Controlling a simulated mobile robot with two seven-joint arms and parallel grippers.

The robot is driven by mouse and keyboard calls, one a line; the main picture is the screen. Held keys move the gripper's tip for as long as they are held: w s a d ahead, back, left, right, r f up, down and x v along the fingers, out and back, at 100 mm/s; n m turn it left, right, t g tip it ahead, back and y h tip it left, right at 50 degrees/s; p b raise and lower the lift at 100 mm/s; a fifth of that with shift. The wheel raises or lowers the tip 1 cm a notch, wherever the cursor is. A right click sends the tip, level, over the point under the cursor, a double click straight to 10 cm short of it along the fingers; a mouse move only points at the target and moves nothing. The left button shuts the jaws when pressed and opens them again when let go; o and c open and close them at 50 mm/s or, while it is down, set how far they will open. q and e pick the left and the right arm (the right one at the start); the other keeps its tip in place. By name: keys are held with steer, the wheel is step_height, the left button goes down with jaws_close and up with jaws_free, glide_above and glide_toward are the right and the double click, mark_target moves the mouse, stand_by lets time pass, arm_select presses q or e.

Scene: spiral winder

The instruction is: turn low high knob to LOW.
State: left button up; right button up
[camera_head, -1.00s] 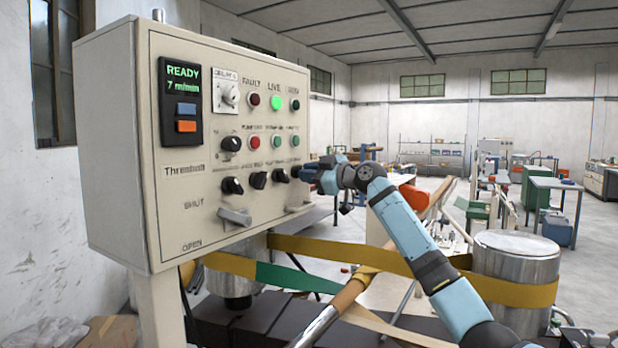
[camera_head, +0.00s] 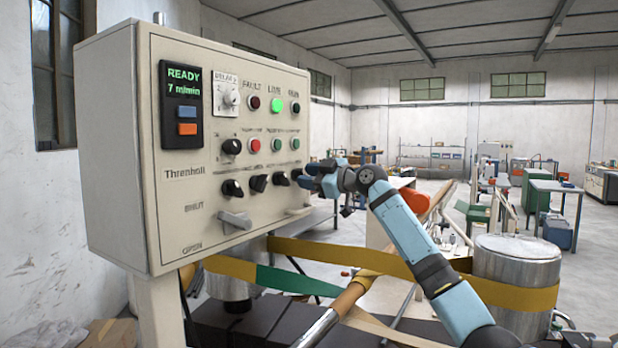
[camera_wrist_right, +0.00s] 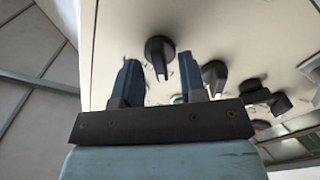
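A beige control panel (camera_head: 215,165) carries a lower row of black knobs, with one knob (camera_head: 232,188) at the row's left end. The small labels are too blurred for me to tell which knob reads LOW/HIGH. My right gripper (camera_head: 302,180) is at the right end of this row, close to the panel face. In the right wrist view the gripper (camera_wrist_right: 170,80) is open. A black knob (camera_wrist_right: 160,52) shows between and just beyond its fingertips; I cannot tell whether they touch it. My left gripper is not in view.
A grey lever (camera_head: 235,220) sticks out below the knobs. More black knobs (camera_wrist_right: 215,75) lie to the right in the wrist view. A yellow-green belt (camera_head: 340,255) runs below the panel to a metal drum (camera_head: 516,262). The floor beyond is cluttered with benches.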

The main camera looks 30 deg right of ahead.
steer(key=b+v, duration=0.2)
steer(key=v, duration=1.1)
steer(key=shift+s+d, duration=0.25)
